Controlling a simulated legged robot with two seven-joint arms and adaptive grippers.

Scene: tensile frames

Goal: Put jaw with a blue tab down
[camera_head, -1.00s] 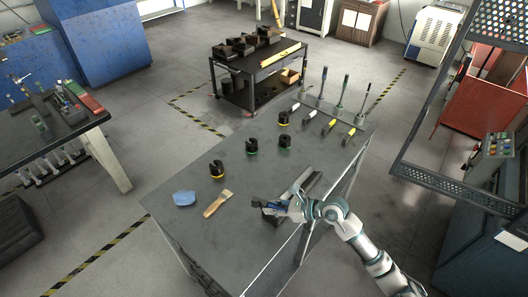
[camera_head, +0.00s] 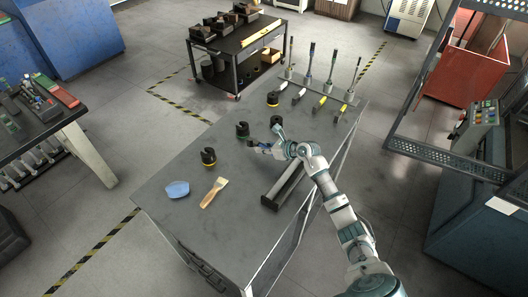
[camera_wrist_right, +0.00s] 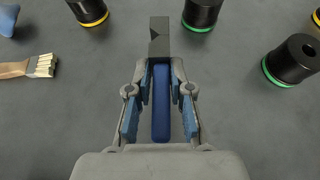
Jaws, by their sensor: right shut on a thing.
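My right gripper (camera_head: 262,147) is over the middle of the grey table, beside the black holders. In the right wrist view its fingers (camera_wrist_right: 160,88) are shut on the blue tab (camera_wrist_right: 161,115) of a dark grey jaw block (camera_wrist_right: 159,38), which points away from the wrist. In the head view the jaw is small and partly hidden by the gripper. Whether it touches the table is unclear. Black round holders stand nearby: one with a yellow ring (camera_head: 208,156), one with a green ring (camera_head: 242,130), and another green-ringed one (camera_wrist_right: 292,62) to the right. My left gripper is out of view.
A long dark open tray (camera_head: 284,187) lies near the table's right edge. A brush (camera_head: 214,192) and a light blue object (camera_head: 177,189) lie at the left. Upright rods and yellow- or white-handled tools (camera_head: 322,104) occupy the far end. The table's front is clear.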

